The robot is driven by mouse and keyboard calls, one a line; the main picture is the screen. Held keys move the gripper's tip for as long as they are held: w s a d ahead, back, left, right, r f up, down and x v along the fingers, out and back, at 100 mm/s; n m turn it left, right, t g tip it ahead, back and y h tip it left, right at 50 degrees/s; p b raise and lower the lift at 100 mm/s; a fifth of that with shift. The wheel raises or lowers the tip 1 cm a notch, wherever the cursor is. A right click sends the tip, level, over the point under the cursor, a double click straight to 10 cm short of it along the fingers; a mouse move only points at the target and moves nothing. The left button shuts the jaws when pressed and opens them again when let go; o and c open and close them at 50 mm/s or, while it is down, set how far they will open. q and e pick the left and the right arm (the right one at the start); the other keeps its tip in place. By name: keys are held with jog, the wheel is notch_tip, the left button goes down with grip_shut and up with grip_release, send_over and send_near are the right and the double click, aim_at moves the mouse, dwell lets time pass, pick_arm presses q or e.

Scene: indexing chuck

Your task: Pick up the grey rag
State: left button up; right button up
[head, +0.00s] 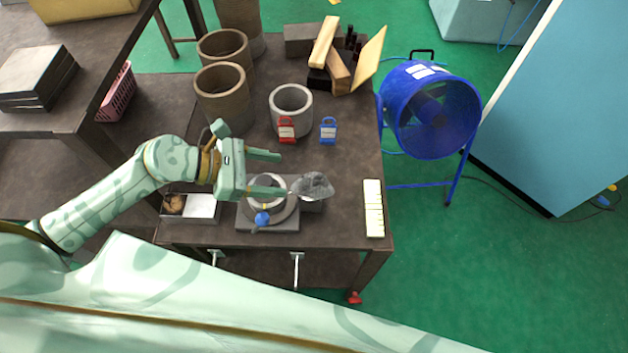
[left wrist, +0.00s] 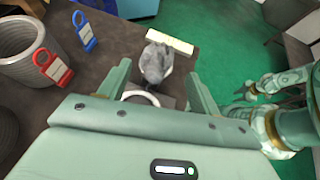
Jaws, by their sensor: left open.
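The grey rag (head: 313,185) is a crumpled heap draped over a dark grey block, just right of the round chuck (head: 252,211) with its blue knob on the workbench. My left gripper (head: 283,174) is open and empty, its fingers pointing right, with the tips just left of the rag. In the left wrist view the rag (left wrist: 156,62) lies beyond and between the two finger tips (left wrist: 158,80), apart from them. The chuck is partly hidden behind the gripper there. My right gripper (left wrist: 243,92) is small at the right of that view; its jaws are unclear.
A red padlock tag (head: 287,130) and a blue one (head: 328,130) stand by a grey cylinder (head: 291,113). A cream strip (head: 373,209) lies at the bench's right edge. Brown cylinders (head: 222,95) and wood blocks (head: 338,70) stand behind. A tray (head: 203,207) is left of the chuck.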

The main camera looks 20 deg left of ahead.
aim_at(313, 177)
pick_arm(q)
jog(key=x, duration=0.4)
jog(key=shift+w+d+f, duration=0.2)
jog(key=shift+d, duration=0.05)
jog(key=x, duration=0.5)
jog(key=shift+w+r, duration=0.1)
grip_shut()
pick_arm(e)
jog(key=shift+w+a+f, duration=0.1)
jog(key=shift+w+f, duration=0.15)
jog(key=shift+w, duration=0.6)
